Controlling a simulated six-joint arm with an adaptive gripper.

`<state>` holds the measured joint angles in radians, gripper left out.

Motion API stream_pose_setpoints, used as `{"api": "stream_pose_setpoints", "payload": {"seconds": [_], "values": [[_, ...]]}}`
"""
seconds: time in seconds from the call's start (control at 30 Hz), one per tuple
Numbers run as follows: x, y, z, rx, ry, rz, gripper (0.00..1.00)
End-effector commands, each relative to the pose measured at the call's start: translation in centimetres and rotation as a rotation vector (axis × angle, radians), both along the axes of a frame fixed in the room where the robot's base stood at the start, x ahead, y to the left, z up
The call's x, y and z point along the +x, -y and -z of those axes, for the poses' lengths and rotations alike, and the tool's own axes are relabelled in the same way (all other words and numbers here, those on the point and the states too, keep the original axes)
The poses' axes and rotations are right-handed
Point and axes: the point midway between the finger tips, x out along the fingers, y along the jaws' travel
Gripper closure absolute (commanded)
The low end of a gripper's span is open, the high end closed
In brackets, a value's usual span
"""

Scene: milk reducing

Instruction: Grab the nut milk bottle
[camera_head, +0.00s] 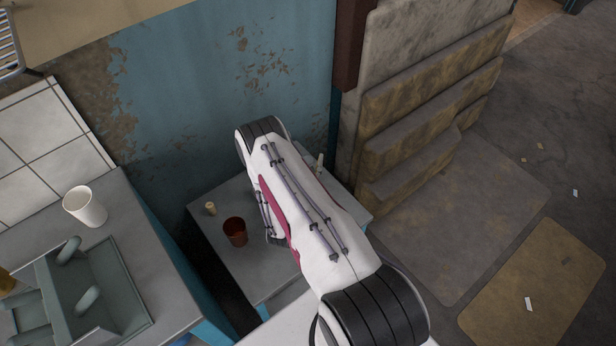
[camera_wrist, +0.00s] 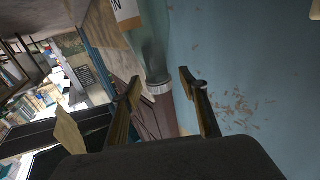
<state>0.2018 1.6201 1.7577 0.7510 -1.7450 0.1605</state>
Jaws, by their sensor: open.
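A clear glass bottle (camera_wrist: 152,55) with a pale label and a metallic ring at its neck shows in the wrist view, its neck pointing down the picture. Only part of the label lettering is visible, so I cannot tell if it is the nut milk bottle. My gripper (camera_wrist: 160,83) is open, with one finger on either side of the bottle's neck end; I see no clear contact. In the head view my arm hides the gripper and much of the low table. A slim whitish thing (camera_head: 320,163) shows just right of my arm.
A red-brown cup (camera_head: 235,232) and a small pale stopper-like piece (camera_head: 210,208) stand on the low grey table (camera_head: 258,268). A white cup (camera_head: 85,206) and a grey-green caddy (camera_head: 85,295) are on the left counter. A blue wall (camera_head: 220,90) rises behind.

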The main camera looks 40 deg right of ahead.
Motion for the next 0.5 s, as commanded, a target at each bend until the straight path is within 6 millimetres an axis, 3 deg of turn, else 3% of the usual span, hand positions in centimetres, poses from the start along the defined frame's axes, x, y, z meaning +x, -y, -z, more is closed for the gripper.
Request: {"api": "stream_pose_setpoints", "payload": {"seconds": [0.03, 0.17, 0.5], "values": [[-0.01, 0.0, 0.01, 0.0, 0.0, 0.0, 0.64], [-0.02, -0.01, 0.01, 0.0, 0.0, 0.0, 0.98], [0.02, 0.0, -0.07, -0.001, 0.002, 0.0, 1.0]]}}
